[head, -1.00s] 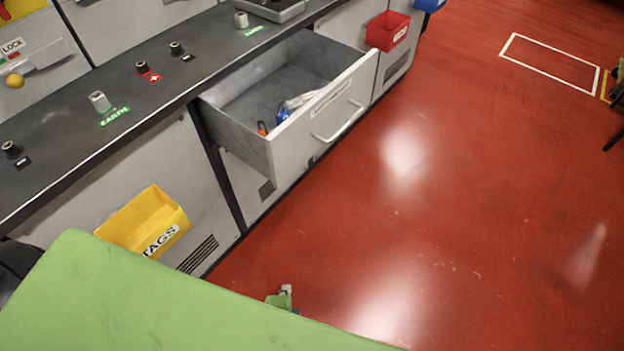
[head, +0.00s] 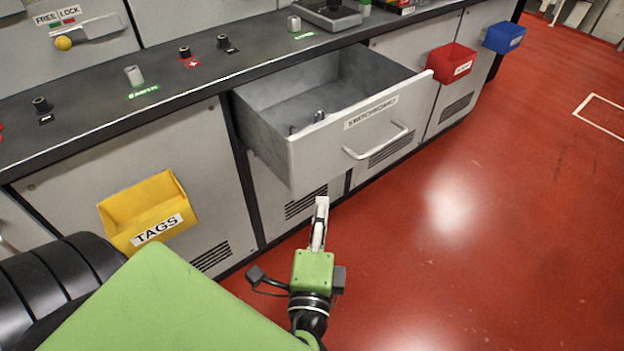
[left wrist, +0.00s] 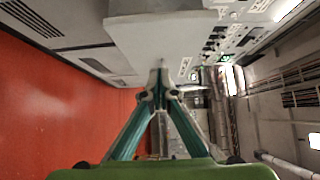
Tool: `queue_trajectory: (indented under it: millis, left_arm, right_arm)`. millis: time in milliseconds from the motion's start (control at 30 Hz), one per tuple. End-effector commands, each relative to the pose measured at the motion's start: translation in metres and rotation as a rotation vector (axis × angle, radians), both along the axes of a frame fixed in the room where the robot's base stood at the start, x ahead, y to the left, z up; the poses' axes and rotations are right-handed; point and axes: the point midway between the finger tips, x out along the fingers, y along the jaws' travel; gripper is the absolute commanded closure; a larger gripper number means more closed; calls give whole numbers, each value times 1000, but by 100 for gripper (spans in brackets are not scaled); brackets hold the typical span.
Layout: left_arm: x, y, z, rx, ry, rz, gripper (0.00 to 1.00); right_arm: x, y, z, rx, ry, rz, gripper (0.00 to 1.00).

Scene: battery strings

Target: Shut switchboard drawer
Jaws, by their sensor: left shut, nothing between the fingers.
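The switchboard drawer (head: 360,125) stands pulled out of the grey cabinet under the dark counter. Its front carries a label and a bar handle (head: 378,143). Some small items (head: 318,117) show inside, partly hidden by the drawer front. My left gripper (head: 321,203) is shut and empty, pointing at the drawer front from below its near corner. In the left wrist view its fingers (left wrist: 160,72) meet at a point in front of a pale panel (left wrist: 160,38) that looks like the drawer. I cannot tell whether they touch. My right gripper is out of view.
A yellow TAGS bin (head: 145,208) hangs on the cabinet at left. A red bin (head: 452,64) and a blue bin (head: 503,37) hang farther right. The red floor (head: 480,240) before the cabinets is clear.

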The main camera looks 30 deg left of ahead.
Motion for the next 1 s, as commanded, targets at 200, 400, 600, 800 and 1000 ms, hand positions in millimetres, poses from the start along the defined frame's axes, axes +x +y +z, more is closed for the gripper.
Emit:
queue_trajectory:
  millis: [200, 400, 600, 800, 1000]
  left_arm:
    - [43, 20, 2, 3, -3, 0, 100]
    - [49, 47, 0, 4, 1, -2, 100]
    - [52, 56, -1, 1, 2, -1, 100]
    - [52, 56, -1, 0, 2, -1, 100]
    - [55, 58, -1, 0, 1, 0, 100]
  right_arm:
    - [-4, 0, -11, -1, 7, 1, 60]
    - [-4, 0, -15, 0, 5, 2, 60]
    - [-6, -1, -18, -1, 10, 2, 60]
    - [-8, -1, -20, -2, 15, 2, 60]
    - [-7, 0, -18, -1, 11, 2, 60]
